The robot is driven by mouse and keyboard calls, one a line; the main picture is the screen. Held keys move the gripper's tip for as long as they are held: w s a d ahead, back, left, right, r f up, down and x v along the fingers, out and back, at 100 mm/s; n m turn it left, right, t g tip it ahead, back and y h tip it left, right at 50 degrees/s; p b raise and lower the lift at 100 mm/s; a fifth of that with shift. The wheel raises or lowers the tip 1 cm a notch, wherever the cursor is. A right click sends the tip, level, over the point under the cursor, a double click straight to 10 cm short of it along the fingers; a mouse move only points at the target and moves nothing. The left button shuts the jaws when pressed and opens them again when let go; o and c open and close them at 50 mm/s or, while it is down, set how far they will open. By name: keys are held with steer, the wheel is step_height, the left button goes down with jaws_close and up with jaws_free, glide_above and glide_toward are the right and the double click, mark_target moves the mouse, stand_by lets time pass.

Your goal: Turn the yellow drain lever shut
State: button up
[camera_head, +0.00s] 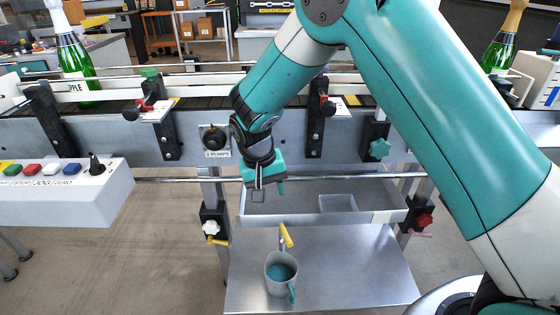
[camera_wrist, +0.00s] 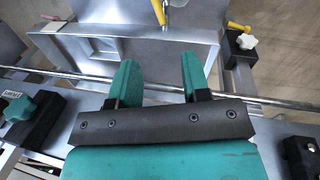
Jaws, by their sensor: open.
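The yellow drain lever (camera_head: 286,236) sits on a small metal tap at the front of the grey metal tray (camera_head: 390,216). It slants a little from upright. In the wrist view the lever (camera_wrist: 158,12) shows at the top edge, partly cut off. A grey mug (camera_head: 281,282) with a teal inside and a teal handle stands below the tap. My gripper (camera_head: 268,192) is above the tray's left part, behind and above the lever, apart from it. In the wrist view my gripper's teal fingers (camera_wrist: 158,64) are spread with nothing between them.
A metal shelf (camera_head: 365,270) carries the mug. A white knob with a yellow handle (camera_head: 216,240) is left of the tray, and a red knob (camera_head: 424,220) is right. A horizontal rail (camera_head: 190,179) runs below the conveyor. A control box (camera_head: 100,205) juts out at left.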

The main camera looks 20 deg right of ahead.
steer(key=s+r+n+y+p, duration=0.1)
steer(key=s+r, duration=0.3)
steer(key=r, duration=0.3)
steer(key=s+r+n+y+p, duration=0.1)
steer(key=s+r+n+y, duration=0.1)
steer(key=s+r, duration=0.3)
step_height(320, 180, up, 2)
steer(key=shift+a+r+n, duration=0.2)
steer(key=shift+a+n, duration=0.05)
steer(key=shift+n, duration=0.05)
